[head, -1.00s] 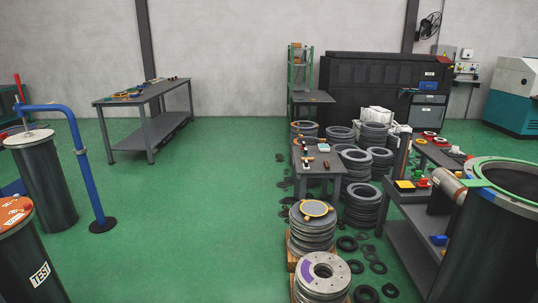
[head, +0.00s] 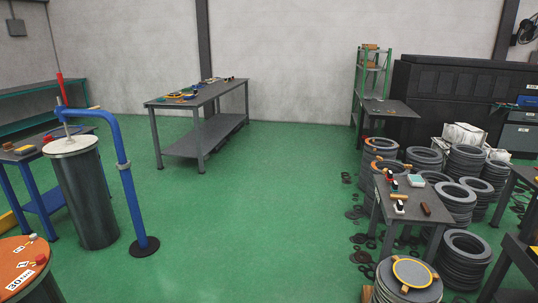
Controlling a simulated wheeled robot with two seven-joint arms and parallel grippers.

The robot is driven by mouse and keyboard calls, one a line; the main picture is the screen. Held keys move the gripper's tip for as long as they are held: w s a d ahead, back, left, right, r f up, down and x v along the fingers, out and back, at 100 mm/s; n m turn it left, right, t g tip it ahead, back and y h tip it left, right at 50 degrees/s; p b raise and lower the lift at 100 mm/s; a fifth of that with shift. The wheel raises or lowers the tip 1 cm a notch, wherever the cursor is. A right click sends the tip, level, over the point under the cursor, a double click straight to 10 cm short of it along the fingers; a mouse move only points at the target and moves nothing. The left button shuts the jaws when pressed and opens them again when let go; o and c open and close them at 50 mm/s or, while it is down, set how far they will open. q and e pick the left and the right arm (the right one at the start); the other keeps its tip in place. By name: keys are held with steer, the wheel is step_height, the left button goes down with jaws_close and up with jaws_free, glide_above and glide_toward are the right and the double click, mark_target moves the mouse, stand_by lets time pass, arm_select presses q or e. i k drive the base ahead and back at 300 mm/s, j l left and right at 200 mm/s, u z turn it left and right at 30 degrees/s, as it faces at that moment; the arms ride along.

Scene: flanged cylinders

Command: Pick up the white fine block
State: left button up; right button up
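I cannot pick out the white fine block for certain. A small grey table (head: 428,217) at right holds several small items, among them a pale whitish-green piece (head: 417,179) and a small white piece (head: 399,208). They are too small to identify. The far grey workbench (head: 172,103) at the upper middle carries several small coloured items (head: 205,85), also too small to tell apart. Neither of my grippers is in view.
Stacks of grey rings (head: 466,258) crowd around the small table, with loose dark rings on the floor. At left stand a dark cylinder (head: 88,195), a blue bent post (head: 124,185) and an orange-topped drum (head: 22,262). The green floor (head: 250,215) between is clear.

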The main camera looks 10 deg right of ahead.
mark_target(398, 207)
steer(key=i+z, duration=0.1)
steer(key=i, duration=0.55)
steer(key=i+j+z, duration=0.1)
steer(key=i, duration=0.55)
steer(key=i+j+z, duration=0.15)
steer(key=i, duration=0.5)
steer(key=i+z, duration=0.45)
steer(key=i+j+z, duration=0.15)
steer(key=i+z, duration=0.25)
steer(key=i+j+z, duration=0.3)
steer(key=i+z, duration=0.15)
steer(key=i+j+z, duration=0.1)
steer(key=i+z, duration=0.3)
steer(key=i+j+z, duration=0.2)
steer(key=z, duration=0.15)
